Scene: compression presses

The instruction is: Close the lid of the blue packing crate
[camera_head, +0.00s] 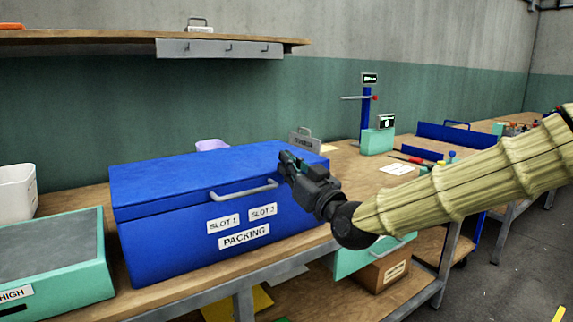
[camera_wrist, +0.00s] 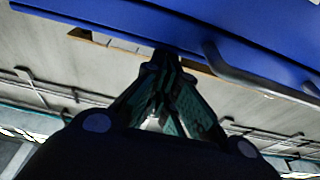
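The blue packing crate (camera_head: 165,245) stands on the wooden bench in the head view, with labels SLOT 1, SLOT 3 and PACKING on its front. Its blue lid (camera_head: 200,169) lies over the top, and I see no clear gap along the front edge. A grey bar handle (camera_head: 244,190) is on the front; it also shows in the wrist view (camera_wrist: 255,80). My gripper (camera_head: 289,161) is at the crate's front right, beside the handle's right end. In the wrist view, the fingertips (camera_wrist: 166,58) come together with nothing between them, near the blue edge (camera_wrist: 130,22). Contact cannot be told.
A green tray marked HIGH (camera_head: 60,268) and a white bin (camera_head: 17,190) stand left of the crate. A grey-handled box (camera_head: 305,140) and a purple container (camera_head: 212,145) are behind it. A wooden shelf (camera_head: 100,37) hangs above. Free bench lies to the right.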

